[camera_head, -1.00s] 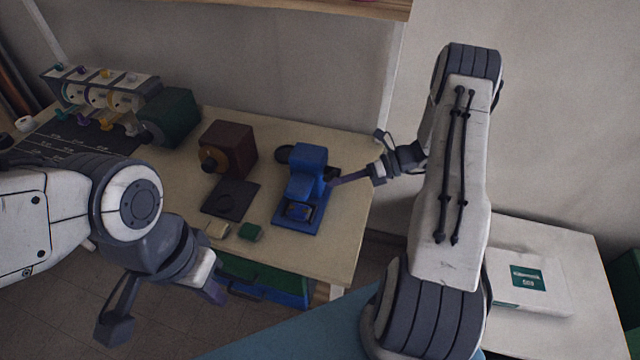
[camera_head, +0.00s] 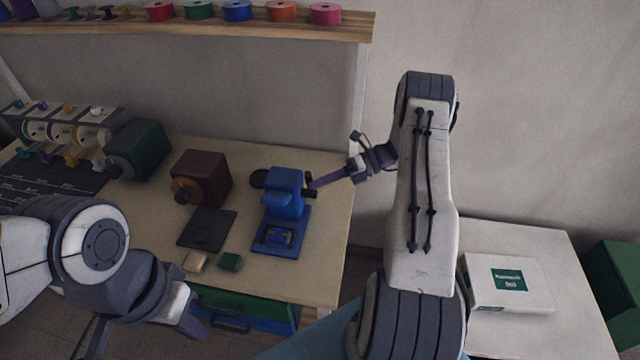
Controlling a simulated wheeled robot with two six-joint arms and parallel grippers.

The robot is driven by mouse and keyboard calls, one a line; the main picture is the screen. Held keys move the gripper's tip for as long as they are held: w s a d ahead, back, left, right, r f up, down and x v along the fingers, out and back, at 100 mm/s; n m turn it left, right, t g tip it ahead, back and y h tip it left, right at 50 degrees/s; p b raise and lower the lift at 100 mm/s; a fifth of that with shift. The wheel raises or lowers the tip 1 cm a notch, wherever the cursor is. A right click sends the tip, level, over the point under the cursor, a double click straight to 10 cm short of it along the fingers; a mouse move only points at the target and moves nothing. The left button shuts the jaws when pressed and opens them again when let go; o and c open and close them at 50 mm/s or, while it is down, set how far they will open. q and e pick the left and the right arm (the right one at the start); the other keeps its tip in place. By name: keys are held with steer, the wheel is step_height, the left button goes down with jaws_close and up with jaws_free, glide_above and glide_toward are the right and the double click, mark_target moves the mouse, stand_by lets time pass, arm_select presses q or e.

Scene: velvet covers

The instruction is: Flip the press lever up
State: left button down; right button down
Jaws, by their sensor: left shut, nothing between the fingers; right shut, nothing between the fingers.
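The blue press (camera_head: 284,205) stands on the right part of the table. A short dark lever (camera_head: 309,193) sticks out on its right side. My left gripper (camera_head: 192,324) is low at the left, in front of the table's front edge. Its fingers are shut and empty, and it is well apart from the press.
Left of the press are a dark red machine (camera_head: 203,178), a black plate (camera_head: 207,229) and a green machine (camera_head: 138,148). A tan block (camera_head: 195,262) and a green block (camera_head: 230,261) lie near the front edge. A shelf (camera_head: 200,25) with colored spools hangs above.

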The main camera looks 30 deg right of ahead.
steer(key=shift+a, duration=0.1)
stand_by(0.3)
